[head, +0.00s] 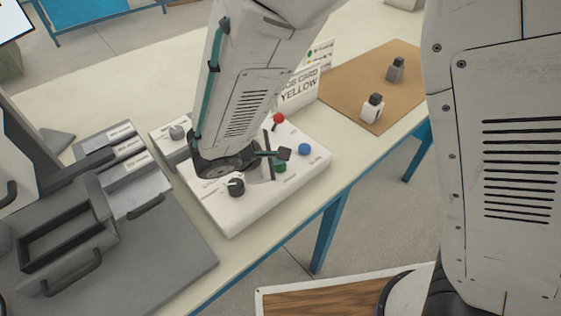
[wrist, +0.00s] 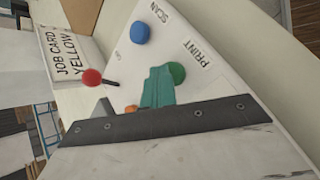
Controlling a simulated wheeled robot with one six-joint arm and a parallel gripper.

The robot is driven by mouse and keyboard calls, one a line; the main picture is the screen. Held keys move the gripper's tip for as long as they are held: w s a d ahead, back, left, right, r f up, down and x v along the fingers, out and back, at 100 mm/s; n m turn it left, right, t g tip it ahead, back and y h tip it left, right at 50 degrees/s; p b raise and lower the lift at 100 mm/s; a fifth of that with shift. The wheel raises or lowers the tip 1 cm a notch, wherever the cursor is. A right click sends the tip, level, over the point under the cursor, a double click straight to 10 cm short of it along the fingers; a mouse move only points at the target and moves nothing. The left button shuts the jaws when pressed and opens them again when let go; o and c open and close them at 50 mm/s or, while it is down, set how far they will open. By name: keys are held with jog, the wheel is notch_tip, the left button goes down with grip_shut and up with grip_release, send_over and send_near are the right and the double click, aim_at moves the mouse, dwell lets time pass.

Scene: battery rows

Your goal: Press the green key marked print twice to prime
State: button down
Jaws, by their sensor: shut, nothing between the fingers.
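The green key (wrist: 177,72) sits on the white control panel (wrist: 205,30), beside the word PRINT, in the wrist view. It also shows partly in the head view (head: 281,167), behind my gripper. My gripper (wrist: 160,75) is shut and empty. Its teal fingertips appear right beside the green key and overlap its edge in the wrist view; I cannot tell whether they touch it. In the head view my gripper (head: 277,154) hangs low over the panel.
A blue key (head: 305,149) marked SCAN and a red-knobbed lever (head: 278,118) stand near the green key. A black knob (head: 236,187) is at the panel's front. A card reading YELLOW (head: 299,92) stands behind. A brown board (head: 345,75) holds two small bottles.

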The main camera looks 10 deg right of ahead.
aim_at(276, 167)
jog(key=shift+r, duration=0.9)
jog(key=shift+r, duration=0.1)
jog(key=shift+r, duration=2.4)
dwell(0.4)
notch_tip(276, 167, up, 4)
jog(key=shift+f, duration=0.1)
dwell(0.3)
jog(key=shift+f, duration=4.45)
